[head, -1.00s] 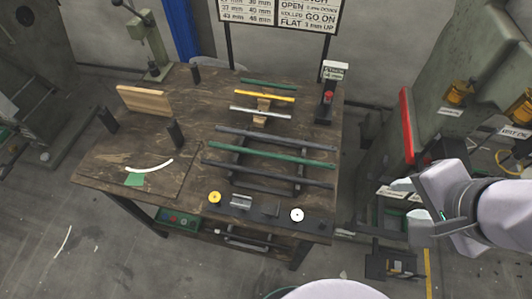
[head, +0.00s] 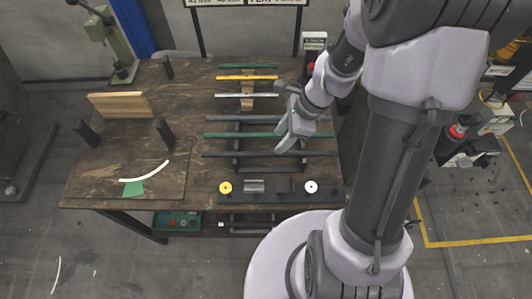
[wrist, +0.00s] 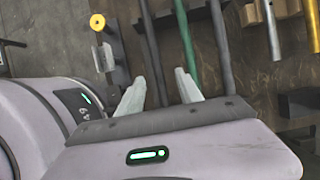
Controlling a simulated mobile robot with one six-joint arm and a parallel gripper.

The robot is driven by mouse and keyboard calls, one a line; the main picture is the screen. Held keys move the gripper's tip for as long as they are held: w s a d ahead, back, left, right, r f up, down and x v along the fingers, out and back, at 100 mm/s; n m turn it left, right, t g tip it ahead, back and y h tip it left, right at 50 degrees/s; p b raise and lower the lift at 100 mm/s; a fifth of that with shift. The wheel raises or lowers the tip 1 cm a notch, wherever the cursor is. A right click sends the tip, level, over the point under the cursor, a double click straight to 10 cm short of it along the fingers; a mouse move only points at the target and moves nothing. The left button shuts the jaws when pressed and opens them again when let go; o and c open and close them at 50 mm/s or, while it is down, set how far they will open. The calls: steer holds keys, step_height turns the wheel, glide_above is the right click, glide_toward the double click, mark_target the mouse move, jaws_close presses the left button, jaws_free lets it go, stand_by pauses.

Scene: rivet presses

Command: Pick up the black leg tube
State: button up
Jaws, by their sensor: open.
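Two dark tubes lie across the rack on the table, a front one (head: 228,154) and a rear one (head: 235,118), with a green tube (head: 230,134) between them. I cannot tell which is the black leg tube. My gripper (head: 284,143) is open and empty over the right part of the rack. In the wrist view the front dark tube (wrist: 151,40) runs between my open fingers (wrist: 160,86), and the green tube (wrist: 185,40) runs behind the right finger. The rear dark tube (wrist: 221,45) is further right. The height of the fingers above the tubes is unclear.
A silver tube (head: 245,96) and a yellow tube (head: 240,78) lie behind. A tray (head: 285,198) with yellow and white discs lies in front. A wooden block (head: 120,105) and dark posts stand at the left. My arm hides the table's right side.

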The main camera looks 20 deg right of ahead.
mark_target(270, 153)
steer(key=b+x, duration=0.1)
steer(key=x, duration=0.1)
steer(key=b+x, duration=0.1)
steer(key=x, duration=0.1)
steer(key=b+x, duration=0.1)
steer(key=x, duration=0.1)
steer(key=shift+s+a+f+b, duration=0.15)
steer(key=shift+s+f+b, duration=0.1)
steer(key=shift+b, duration=0.1)
steer(key=shift+w, duration=0.1)
steer(key=shift+r, duration=0.15)
steer(key=shift+c, duration=0.9)
jaws_close()
